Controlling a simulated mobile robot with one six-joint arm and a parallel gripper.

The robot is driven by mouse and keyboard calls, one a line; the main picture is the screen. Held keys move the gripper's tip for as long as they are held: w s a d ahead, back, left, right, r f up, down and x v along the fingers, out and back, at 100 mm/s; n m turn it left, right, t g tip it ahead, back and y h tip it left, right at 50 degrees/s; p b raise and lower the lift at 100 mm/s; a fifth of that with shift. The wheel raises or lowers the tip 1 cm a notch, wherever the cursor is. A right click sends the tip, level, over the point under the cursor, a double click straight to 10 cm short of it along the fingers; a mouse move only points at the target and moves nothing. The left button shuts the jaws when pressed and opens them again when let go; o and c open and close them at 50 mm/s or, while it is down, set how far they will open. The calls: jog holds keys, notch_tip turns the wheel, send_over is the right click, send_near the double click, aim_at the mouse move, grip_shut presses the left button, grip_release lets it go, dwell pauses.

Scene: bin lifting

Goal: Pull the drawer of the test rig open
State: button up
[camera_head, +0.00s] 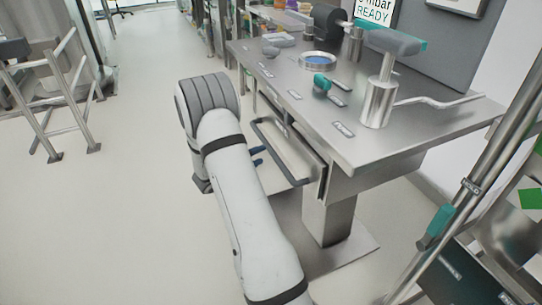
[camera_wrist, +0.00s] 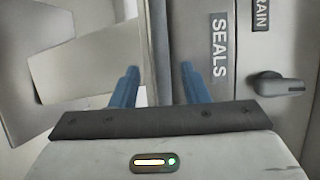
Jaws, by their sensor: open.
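The test rig (camera_head: 400,140) is a steel bench on the right of the head view. Its drawer (camera_head: 296,150) is in the front under the top, with a long grey bar handle (camera_head: 275,152). My gripper (camera_head: 257,156) has blue fingers and is open, just left of the handle. In the wrist view, the open fingers (camera_wrist: 159,72) point at a vertical grey bar (camera_wrist: 157,40), probably the handle, which lies between them in the picture. I cannot tell whether the fingertips reach around it. A "SEALS" label (camera_wrist: 219,45) is on the panel to the right.
A grey knob (camera_wrist: 279,85) sticks out right of the fingers in the wrist view. On the bench top stand a steel post with a grey head (camera_head: 380,100) and a round dish (camera_head: 318,60). A metal frame (camera_head: 45,90) stands at the left. The floor (camera_head: 120,220) between is clear.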

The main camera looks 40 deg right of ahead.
aim_at(271, 150)
jog(key=b+x, duration=0.1)
jog(key=x, duration=0.5)
jog(key=shift+d, duration=0.35)
jog(key=shift+c, duration=0.4)
grip_shut()
